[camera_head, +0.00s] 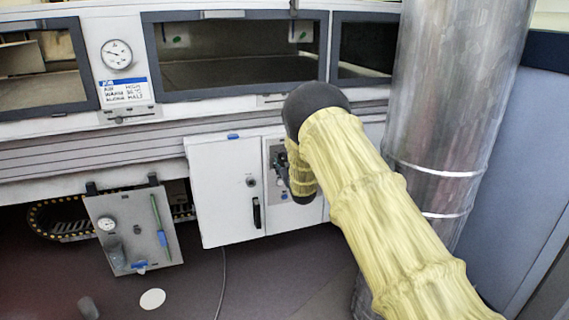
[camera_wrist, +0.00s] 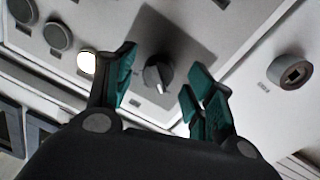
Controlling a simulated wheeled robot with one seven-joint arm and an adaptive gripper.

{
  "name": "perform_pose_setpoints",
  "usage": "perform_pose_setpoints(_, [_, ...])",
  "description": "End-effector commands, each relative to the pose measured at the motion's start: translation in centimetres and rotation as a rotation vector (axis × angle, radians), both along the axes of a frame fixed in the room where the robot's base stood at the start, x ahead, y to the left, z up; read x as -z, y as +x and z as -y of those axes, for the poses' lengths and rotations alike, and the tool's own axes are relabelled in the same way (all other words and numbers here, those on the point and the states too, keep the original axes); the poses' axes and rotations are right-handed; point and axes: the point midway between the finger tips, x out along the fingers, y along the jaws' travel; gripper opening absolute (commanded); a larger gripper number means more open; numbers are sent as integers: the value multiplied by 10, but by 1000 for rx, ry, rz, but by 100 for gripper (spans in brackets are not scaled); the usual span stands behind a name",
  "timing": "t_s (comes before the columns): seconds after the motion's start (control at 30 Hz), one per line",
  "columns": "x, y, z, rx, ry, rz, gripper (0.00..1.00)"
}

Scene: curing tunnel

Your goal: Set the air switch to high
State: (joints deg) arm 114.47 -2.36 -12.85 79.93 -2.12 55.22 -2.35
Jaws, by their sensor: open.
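A black rotary knob with a pale pointer mark (camera_wrist: 156,73) sits on a dark square plate in the wrist view; I take it for the air switch. Its mark points toward the bottom of that picture. My gripper (camera_wrist: 164,78) is open, with its green-padded fingers on either side of the knob and a gap on both sides. I cannot tell whether the fingertips reach its depth. In the head view, the control panel (camera_head: 271,150) is partly hidden behind my yellow-sleeved arm, and the knob cannot be made out.
Round buttons and a lit white lamp (camera_wrist: 86,63) lie left of the knob. A white cabinet door (camera_head: 222,190) stands left of the panel; a metal pipe (camera_head: 445,110) rises right of my arm. A gauge (camera_head: 117,54) sits above a note.

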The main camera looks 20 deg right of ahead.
Motion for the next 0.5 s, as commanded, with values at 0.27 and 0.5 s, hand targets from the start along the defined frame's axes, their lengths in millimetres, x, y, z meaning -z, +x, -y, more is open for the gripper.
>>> perform_pose_setpoints(0.27, [-1,13,0,0,0,1,54])
perform_pose_setpoints(0.5, [-1,13,0,0,0,1,52])
